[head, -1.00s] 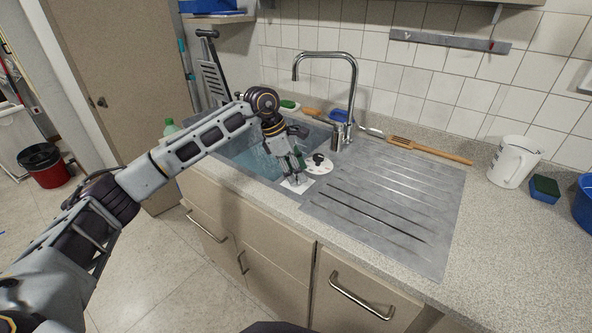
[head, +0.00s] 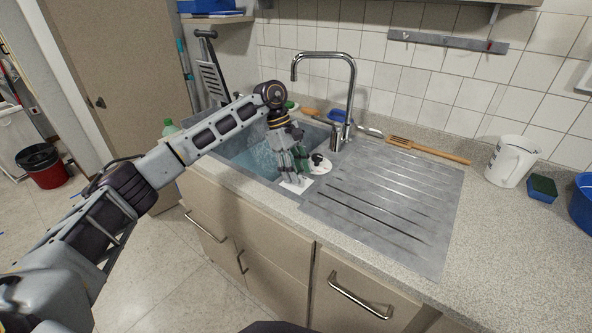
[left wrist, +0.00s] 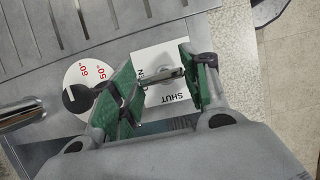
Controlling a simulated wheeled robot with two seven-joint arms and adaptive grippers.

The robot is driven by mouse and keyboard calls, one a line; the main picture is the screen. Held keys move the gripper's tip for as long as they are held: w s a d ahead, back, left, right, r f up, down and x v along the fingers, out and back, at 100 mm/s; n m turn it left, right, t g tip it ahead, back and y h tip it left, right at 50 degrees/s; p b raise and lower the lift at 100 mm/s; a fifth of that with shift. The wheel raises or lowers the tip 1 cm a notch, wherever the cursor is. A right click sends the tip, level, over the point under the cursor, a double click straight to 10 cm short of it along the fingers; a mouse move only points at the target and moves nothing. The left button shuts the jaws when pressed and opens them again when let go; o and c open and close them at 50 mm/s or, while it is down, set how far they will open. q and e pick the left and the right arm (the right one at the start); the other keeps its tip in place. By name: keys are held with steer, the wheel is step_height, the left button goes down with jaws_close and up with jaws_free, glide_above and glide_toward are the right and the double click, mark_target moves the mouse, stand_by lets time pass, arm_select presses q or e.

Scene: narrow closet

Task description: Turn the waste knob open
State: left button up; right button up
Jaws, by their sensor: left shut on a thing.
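The waste knob (left wrist: 166,75) is a small grey metal bar on a white square plate (left wrist: 157,55). In the head view my left gripper (head: 294,168) reaches down to the plate and hides the knob. My right gripper is in neither view.
A round white dial (head: 321,169) with a black knob (head: 317,158) sits close beside the left gripper. The water-filled basin (head: 256,160) and tap (head: 352,85) are behind. The ribbed drainer (head: 385,205) to the right is clear. A white jug (head: 509,160) stands farther right.

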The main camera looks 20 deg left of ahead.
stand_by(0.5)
arm_select(q)
steer(key=o, duration=1)
steer(key=v, duration=1.2)
steer(key=shift+w, duration=0.15)
steer(key=shift+d, duration=0.1)
